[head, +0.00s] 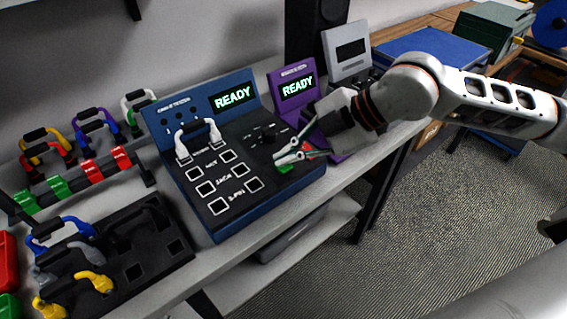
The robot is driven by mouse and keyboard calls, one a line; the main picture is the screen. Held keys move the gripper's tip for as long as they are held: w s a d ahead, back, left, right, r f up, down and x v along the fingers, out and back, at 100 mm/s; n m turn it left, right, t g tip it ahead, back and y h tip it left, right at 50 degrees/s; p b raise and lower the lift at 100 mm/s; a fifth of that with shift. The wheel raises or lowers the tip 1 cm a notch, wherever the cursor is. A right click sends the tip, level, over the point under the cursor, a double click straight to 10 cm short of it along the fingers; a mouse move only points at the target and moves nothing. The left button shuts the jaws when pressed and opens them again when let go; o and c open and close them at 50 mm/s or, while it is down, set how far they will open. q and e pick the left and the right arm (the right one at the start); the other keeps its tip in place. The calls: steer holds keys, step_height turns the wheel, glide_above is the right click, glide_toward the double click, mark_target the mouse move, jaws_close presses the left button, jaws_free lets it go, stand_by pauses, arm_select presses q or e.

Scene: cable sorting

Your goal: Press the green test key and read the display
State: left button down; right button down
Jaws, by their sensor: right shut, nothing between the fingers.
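A blue cable tester (231,214) stands on the grey bench, with a black top panel of several square sockets. Its display (233,96) reads READY in green. A white cable (198,137) arches over the panel's back left, its two ends at the back sockets. The green test key (285,169) shows in part at the panel's right, just below my right gripper's fingertips. My right gripper (290,157) is shut and empty, pointing left over the key. I cannot tell whether the fingertips touch the key. My left gripper is not in view.
A purple tester (292,86) reading READY and a grey device (347,49) stand behind my right arm. A cable rack (84,178) and a black tray (131,246) with cables are at left. The bench's front edge runs close to the blue tester.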

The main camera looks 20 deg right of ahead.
mark_target(287, 166)
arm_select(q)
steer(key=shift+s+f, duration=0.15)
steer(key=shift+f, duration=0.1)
arm_select(e)
steer(key=shift+f, duration=0.25)
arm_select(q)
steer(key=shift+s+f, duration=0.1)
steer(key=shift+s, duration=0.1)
arm_select(e)
steer(key=shift+r+p, duration=0.4)
steer(key=shift+r, duration=0.4)
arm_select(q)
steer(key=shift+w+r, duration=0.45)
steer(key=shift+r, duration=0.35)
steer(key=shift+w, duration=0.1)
